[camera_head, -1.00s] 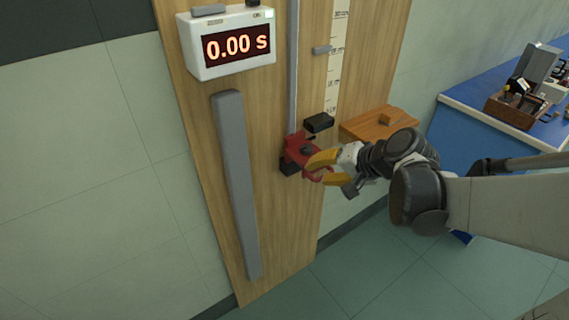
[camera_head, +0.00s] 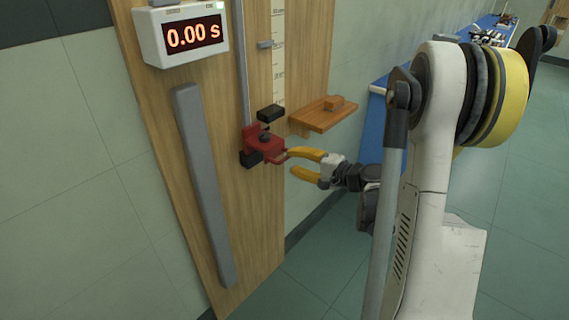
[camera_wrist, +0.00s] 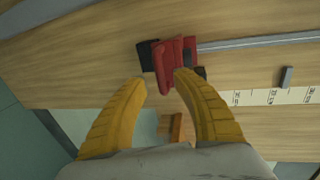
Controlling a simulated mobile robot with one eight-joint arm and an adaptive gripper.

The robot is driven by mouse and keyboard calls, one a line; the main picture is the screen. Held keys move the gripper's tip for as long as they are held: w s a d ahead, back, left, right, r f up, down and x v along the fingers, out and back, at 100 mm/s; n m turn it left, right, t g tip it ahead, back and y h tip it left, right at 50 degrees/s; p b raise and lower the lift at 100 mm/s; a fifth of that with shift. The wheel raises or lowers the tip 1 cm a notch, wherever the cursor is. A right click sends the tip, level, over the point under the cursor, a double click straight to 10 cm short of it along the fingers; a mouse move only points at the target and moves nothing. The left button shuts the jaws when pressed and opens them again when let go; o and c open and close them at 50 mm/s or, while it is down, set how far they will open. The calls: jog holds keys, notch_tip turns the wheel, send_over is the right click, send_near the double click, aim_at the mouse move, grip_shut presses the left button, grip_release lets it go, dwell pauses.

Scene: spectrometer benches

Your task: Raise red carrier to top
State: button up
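The red carrier (camera_head: 262,142) sits low on the grey vertical rail (camera_head: 242,70) of the wooden board, just below a small black block (camera_head: 270,113). In the wrist view the red carrier (camera_wrist: 174,62) lies just beyond my fingertips, with its near edge reaching toward the gap between them. My gripper (camera_head: 291,162) has two yellow fingers spread apart, right of the carrier. In the wrist view my gripper (camera_wrist: 161,80) is open, with one fingertip left of the carrier's near part and the other at its right. I cannot tell whether a finger touches it.
A timer (camera_head: 185,34) reading 0.00 s is at the upper left of the board. A long grey bar (camera_head: 205,185) is below it. A wooden shelf (camera_head: 322,116) juts out right of the carrier, above my gripper. A blue bench (camera_head: 372,125) stands behind.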

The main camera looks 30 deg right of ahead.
aim_at(287, 159)
jog(key=b+x, duration=0.1)
jog(key=x, duration=0.3)
grip_shut()
notch_tip(287, 159, up, 75)
jog(key=p, duration=4.6)
jog(key=shift+f, duration=0.25)
jog(key=shift+w+r, duration=0.1)
jog(key=shift+w, duration=0.05)
grip_release()
